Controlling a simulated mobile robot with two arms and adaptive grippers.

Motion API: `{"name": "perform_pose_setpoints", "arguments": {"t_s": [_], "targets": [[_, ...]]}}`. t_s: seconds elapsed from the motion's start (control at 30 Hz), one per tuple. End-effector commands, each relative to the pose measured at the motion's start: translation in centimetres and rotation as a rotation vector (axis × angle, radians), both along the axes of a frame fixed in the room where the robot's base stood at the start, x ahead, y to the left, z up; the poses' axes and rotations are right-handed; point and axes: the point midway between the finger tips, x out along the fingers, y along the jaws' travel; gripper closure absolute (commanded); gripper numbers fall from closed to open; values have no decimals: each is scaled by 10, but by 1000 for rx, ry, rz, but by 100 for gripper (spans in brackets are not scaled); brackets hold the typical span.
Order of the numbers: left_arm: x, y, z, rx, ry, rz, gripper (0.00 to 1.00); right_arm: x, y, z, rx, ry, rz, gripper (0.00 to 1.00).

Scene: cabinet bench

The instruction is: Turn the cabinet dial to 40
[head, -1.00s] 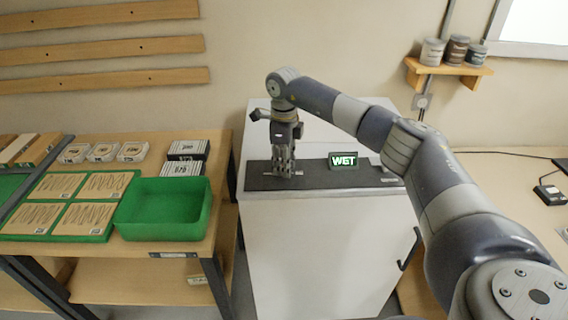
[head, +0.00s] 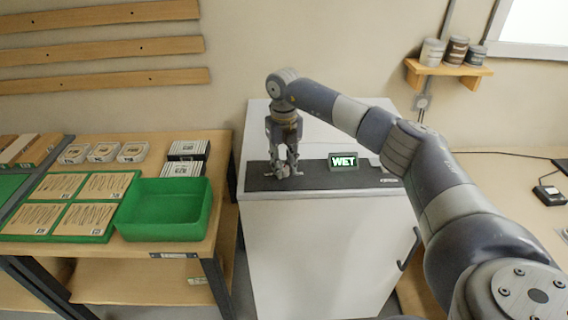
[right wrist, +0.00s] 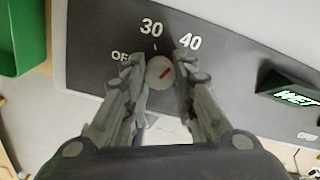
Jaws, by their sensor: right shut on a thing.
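The cabinet dial (right wrist: 160,72) is a small round grey knob on the dark panel (right wrist: 230,75) on top of the white cabinet (head: 310,250). Its red mark slants to the upper right, roughly toward the printed 40 (right wrist: 188,41). The 30 (right wrist: 152,28) is above the dial, and the OFF label at left is partly covered by a finger. My right gripper (head: 286,174) points down at the panel. In the right wrist view its fingers (right wrist: 160,78) are shut on the dial, one on each side. My left gripper is not in view.
A small display (head: 344,161) reading WET stands on the panel right of the gripper. A green bin (head: 165,228) sits on the wooden bench to the left. A shelf with cans (head: 448,70) is on the wall at upper right.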

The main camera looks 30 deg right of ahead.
Motion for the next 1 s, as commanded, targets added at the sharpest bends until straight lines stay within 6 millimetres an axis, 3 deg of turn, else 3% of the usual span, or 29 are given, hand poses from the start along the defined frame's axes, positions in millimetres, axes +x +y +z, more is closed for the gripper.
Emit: {"name": "perform_pose_setpoints", "arguments": {"t_s": [0.3,0.8,0.83,0.9,1.0], "targets": [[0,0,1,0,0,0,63,1,0,1,0,-4,-108,99],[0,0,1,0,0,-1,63,1,0,1,0,-5,-124,99],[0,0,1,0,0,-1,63,1,0,1,0,-5,-124,71],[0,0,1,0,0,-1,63,1,0,1,0,-4,-123,55],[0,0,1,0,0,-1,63,1,0,1,0,-3,-123,54]]}}
